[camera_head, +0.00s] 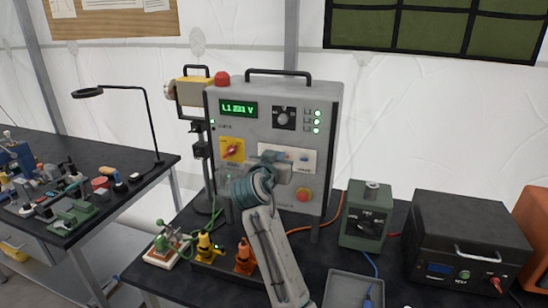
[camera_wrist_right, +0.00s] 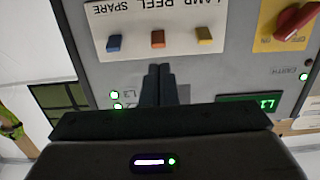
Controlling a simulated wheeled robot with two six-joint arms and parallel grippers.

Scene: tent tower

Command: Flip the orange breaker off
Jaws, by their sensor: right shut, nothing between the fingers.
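The grey power panel (camera_head: 230,179) stands on the dark bench, with a white breaker plate (camera_head: 313,158). In the right wrist view, which is upside down, the plate holds a blue breaker (camera_wrist_right: 114,42), the orange breaker (camera_wrist_right: 157,38) in the middle and a yellow breaker (camera_wrist_right: 204,34). My right gripper (camera_wrist_right: 158,70) is shut and empty. Its tips appear just below the orange breaker in that picture; I cannot tell whether they touch the panel. In the head view my right gripper (camera_head: 280,158) covers much of the plate. My left gripper is not in view.
Yellow (camera_head: 204,247) and orange (camera_head: 245,257) connectors stand in front. A green box (camera_head: 366,217), a black unit (camera_head: 470,245) and a grey tray (camera_head: 345,289) are at right.

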